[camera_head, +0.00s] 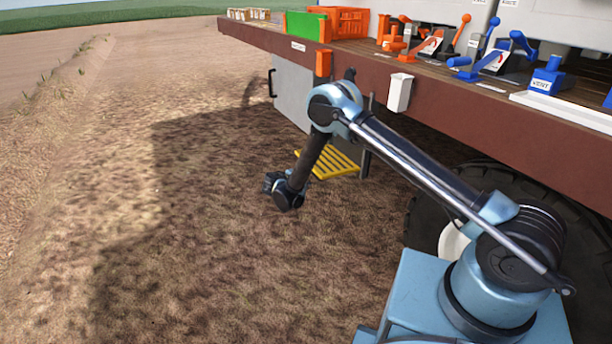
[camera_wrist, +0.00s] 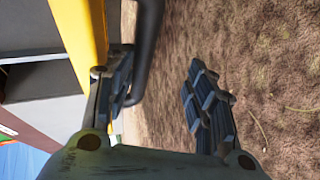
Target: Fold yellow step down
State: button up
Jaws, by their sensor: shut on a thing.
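The yellow slatted step (camera_head: 330,163) sticks out flat below the brown deck edge, low over the soil. My gripper (camera_head: 273,184) is just left of it in the head view, low over the ground. In the wrist view a yellow edge of the step (camera_wrist: 82,35) runs along the left, beside the left finger. A black bar (camera_wrist: 147,40) lies between the fingers, close to the left one. My arm hides part of the step in the head view.
Above runs the brown deck (camera_head: 440,105) with orange levers (camera_head: 390,40), blue levers (camera_head: 492,55) and a green crate (camera_head: 303,25). A grey panel (camera_head: 296,88) hangs below it. A big tyre (camera_head: 500,185) stands at right. Bare soil left is free.

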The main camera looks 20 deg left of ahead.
jog(key=shift+w+d+f, duration=0.25)
jog(key=shift+w+d, duration=0.2)
jog(key=shift+d, duration=0.2)
jog(key=shift+s+a, duration=0.1)
jog(key=shift+s, duration=0.05)
jog(key=v, duration=1.3)
jog(key=shift+a, duration=0.4)
